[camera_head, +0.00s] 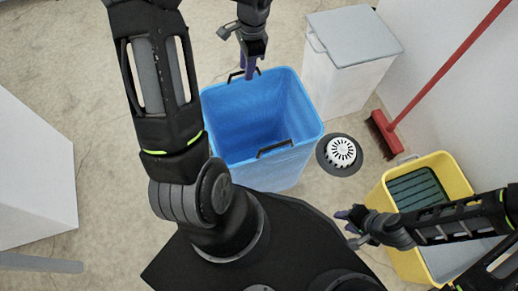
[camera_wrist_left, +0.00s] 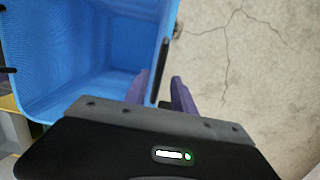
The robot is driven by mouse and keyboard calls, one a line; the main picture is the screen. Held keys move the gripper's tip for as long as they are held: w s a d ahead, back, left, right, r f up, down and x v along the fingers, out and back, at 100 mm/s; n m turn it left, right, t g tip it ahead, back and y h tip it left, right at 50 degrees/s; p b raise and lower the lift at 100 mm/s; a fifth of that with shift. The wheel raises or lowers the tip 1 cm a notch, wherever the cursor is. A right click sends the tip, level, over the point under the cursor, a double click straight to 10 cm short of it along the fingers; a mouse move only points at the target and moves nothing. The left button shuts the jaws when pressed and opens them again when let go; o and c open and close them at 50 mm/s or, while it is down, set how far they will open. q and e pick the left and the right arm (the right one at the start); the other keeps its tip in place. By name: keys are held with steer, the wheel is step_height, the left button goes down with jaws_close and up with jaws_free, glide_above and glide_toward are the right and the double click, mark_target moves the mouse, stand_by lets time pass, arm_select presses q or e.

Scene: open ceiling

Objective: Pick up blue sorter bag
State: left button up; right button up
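The blue sorter bag (camera_head: 290,100) is an open-topped blue bin in the middle of the head view, empty as far as I see. It has a black handle at its far rim (camera_head: 236,75) and another at its near rim (camera_head: 274,148). My left gripper (camera_head: 249,72) is at the far rim by the far handle, pointing down. In the left wrist view, its purple fingers (camera_wrist_left: 160,92) are apart, one on each side of the rim and black handle (camera_wrist_left: 163,62). I cannot tell whether they touch it. My right gripper (camera_head: 347,219) is away from the bag, at the lower right.
A white bin with a grey lid (camera_head: 330,75) stands right of the bag. A round black-and-white device (camera_head: 340,153), a red broom (camera_head: 385,130) and a yellow bin (camera_head: 450,170) are further right. A white block (camera_head: 30,170) is at left.

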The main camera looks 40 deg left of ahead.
arm_select(q)
steer(key=shift+s+f, duration=0.1)
steer(key=shift+f, duration=0.75)
steer(key=f+b, duration=0.1)
steer(key=f, duration=0.2)
steer(key=f+b, duration=0.1)
steer(key=f, duration=0.1)
steer(key=shift+s+a+b, duration=0.15)
steer(key=shift+s+b, duration=0.15)
steer(key=shift+s, duration=0.05)
jaws_close()
stand_by(1.1)
